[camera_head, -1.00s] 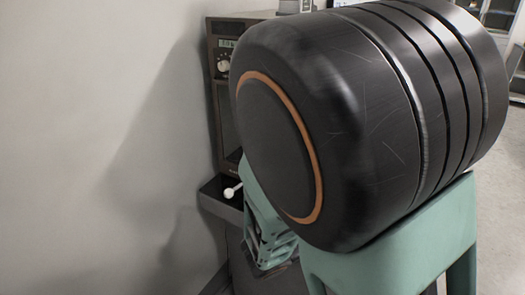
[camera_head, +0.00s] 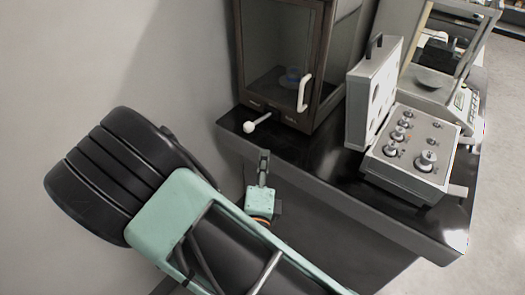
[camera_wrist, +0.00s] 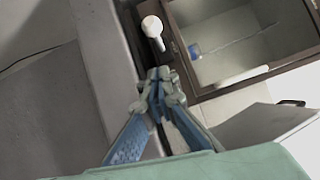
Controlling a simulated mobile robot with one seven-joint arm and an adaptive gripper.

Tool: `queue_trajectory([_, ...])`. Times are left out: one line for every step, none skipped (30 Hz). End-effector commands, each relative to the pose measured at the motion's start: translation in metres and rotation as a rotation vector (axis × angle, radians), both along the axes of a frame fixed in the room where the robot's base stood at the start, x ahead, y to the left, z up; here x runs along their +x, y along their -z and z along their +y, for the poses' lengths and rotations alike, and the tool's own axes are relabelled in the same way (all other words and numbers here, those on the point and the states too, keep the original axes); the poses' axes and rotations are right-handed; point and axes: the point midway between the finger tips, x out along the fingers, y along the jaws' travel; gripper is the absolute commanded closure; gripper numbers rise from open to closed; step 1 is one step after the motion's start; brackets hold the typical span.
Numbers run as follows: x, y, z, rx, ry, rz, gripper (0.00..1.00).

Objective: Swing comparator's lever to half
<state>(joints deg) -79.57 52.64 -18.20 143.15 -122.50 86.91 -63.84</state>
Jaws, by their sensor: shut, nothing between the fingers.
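The comparator (camera_head: 280,60) is a dark cabinet with a glass front and a white door handle, standing on the black table. Its lever (camera_head: 257,122) is a short white rod with a round knob, sticking out left from the cabinet's lower front corner. In the wrist view the lever (camera_wrist: 153,30) points up and its knob is at the top. My gripper (camera_head: 264,157) is below the lever, near the table's front edge, apart from it. In the wrist view my gripper (camera_wrist: 160,76) has its fingertips together with nothing between them, just below the lever's rod.
An open grey weight case (camera_head: 407,150) with several metal weights stands right of the comparator. A balance (camera_head: 440,85) stands behind it. The black table's front edge (camera_head: 350,200) runs under the gripper. A bare wall (camera_head: 90,60) is at the left. The table front between lever and case is clear.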

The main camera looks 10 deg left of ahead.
Motion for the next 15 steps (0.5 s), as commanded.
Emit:
queue_trajectory([0.01, 0.0, 0.0, 0.003, 0.005, -0.002, 1.0])
queue_trajectory([0.017, 0.0, 0.001, 0.004, 0.005, -0.002, 1.0])
queue_trajectory([0.025, 0.0, 0.002, 0.006, 0.005, -0.003, 1.0])
queue_trajectory([0.032, -0.001, 0.003, 0.005, 0.006, -0.003, 1.0])
queue_trajectory([0.038, -0.001, 0.004, 0.004, 0.006, -0.002, 1.0])
queue_trajectory([0.047, -0.001, 0.005, 0.006, 0.006, -0.002, 1.0])
queue_trajectory([0.054, -0.001, 0.006, 0.006, 0.006, -0.002, 1.0])
queue_trajectory([0.06, -0.002, 0.007, 0.006, 0.006, -0.002, 1.0])
queue_trajectory([0.068, -0.002, 0.009, 0.007, 0.005, -0.002, 1.0])
queue_trajectory([0.074, -0.002, 0.009, 0.005, 0.007, -0.001, 1.0])
queue_trajectory([0.08, -0.002, 0.01, 0.006, 0.005, -0.003, 1.0])
queue_trajectory([0.082, -0.003, 0.017, 0.007, 0.001, -0.002, 1.0])
queue_trajectory([0.081, -0.003, 0.024, 0.008, -0.001, 0.0, 1.0])
queue_trajectory([0.082, -0.004, 0.028, 0.008, -0.001, -0.001, 1.0])
queue_trajectory([0.082, -0.005, 0.033, 0.008, 0.0, -0.001, 1.0])
